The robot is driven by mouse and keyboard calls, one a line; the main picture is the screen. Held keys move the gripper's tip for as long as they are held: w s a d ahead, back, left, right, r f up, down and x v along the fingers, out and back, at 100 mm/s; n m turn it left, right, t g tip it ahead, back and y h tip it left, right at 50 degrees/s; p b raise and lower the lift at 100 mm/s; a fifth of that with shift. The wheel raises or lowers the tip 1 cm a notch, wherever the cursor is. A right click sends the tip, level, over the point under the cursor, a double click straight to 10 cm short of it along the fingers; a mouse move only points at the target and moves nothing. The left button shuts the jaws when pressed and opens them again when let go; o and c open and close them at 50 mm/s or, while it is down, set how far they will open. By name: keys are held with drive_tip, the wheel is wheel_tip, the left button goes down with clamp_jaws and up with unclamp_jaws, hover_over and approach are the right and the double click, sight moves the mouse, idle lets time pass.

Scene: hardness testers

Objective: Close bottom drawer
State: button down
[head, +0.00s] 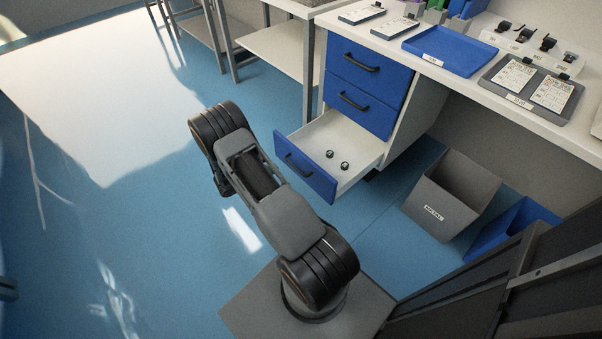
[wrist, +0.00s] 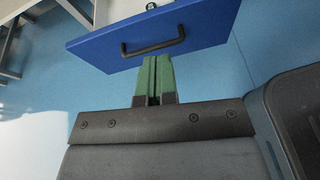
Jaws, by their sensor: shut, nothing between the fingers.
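In the head view my gripper is hidden behind my arm. The middle drawer (head: 362,102) and top drawer (head: 370,66) are shut.
A grey bin (head: 450,195) and a blue bin (head: 515,232) stand on the floor right of the cabinet. The bench above holds a blue tray (head: 450,50) and a grey tray with cards (head: 530,88). Blue floor left of the drawer is clear.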

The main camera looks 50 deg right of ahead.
drive_tip(key=n+t+b, duration=0.1)
drive_tip(key=n, duration=0.1)
approach(306, 161)
drive_tip(key=shift+h, duration=0.4)
drive_tip(key=b+x, duration=0.1)
drive_tip(key=x, duration=0.2)
drive_tip(key=f+b+x, duration=0.1)
drive_tip(key=b+x, duration=0.1)
drive_tip(key=shift+d+f, duration=0.15)
drive_tip(key=shift+f, duration=0.1)
drive_tip(key=shift+d+r, duration=0.1)
drive_tip(key=shift+d, duration=0.65)
drive_tip(key=shift+b, duration=0.3)
